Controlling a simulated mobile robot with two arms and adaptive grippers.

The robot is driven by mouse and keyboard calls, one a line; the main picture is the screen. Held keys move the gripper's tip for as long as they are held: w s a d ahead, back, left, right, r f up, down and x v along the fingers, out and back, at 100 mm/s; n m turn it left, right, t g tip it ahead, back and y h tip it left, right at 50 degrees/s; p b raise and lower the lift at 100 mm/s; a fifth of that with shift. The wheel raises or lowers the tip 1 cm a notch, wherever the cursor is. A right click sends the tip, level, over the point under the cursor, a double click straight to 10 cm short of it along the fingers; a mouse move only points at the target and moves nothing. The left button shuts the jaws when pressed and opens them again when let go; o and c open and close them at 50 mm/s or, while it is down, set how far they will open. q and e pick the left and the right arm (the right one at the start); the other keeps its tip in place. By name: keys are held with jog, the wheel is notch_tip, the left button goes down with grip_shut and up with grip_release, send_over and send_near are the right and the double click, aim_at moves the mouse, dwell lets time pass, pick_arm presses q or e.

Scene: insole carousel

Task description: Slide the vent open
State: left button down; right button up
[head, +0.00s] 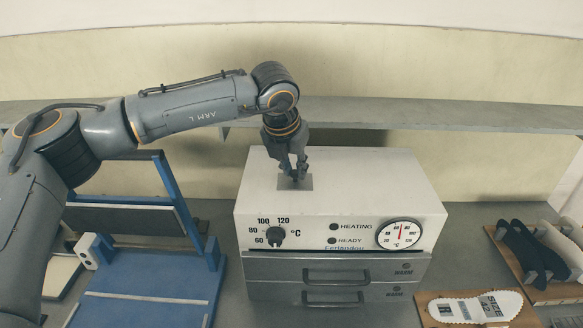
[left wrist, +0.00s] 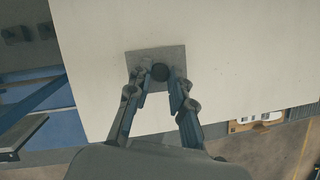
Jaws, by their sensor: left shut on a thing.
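The vent is a small grey square plate (head: 304,184) on the top of a white oven (head: 390,185). In the left wrist view the vent plate (left wrist: 168,55) carries a dark round knob (left wrist: 160,72). My left gripper (head: 294,176) reaches down onto the plate from above. In the left wrist view its fingertips (left wrist: 160,80) stand on both sides of the knob, shut on it. The head view hides the knob behind the fingers. My right gripper is in neither view.
The oven front has a temperature knob (head: 275,236), a gauge (head: 400,234) and drawers (head: 340,268) with handles. A blue frame (head: 150,285) stands at the left. A white insole (head: 475,307) on a board and dark pieces (head: 522,252) lie at the right. A grey shelf (head: 430,114) runs behind.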

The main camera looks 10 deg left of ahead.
pick_arm(q)
jog(key=d+b, duration=0.1)
jog(key=d, duration=0.1)
jog(key=w+d+b, duration=0.1)
jog(key=d+b, duration=0.1)
jog(key=d, duration=0.1)
jog(key=shift+w+d+f, duration=0.1)
jog(key=shift+d, duration=0.4)
jog(key=shift+a, duration=0.2)
jog(key=c, duration=1.4)
grip_release()
jog(key=shift+d+r, duration=0.1)
jog(key=shift+r, duration=0.1)
jog(key=shift+o, duration=1.1)
jog(key=shift+d, duration=0.2)
jog(key=shift+a, duration=0.1)
jog(key=shift+r, duration=0.1)
jog(key=v, duration=1.1)
jog(key=shift+r, duration=0.3)
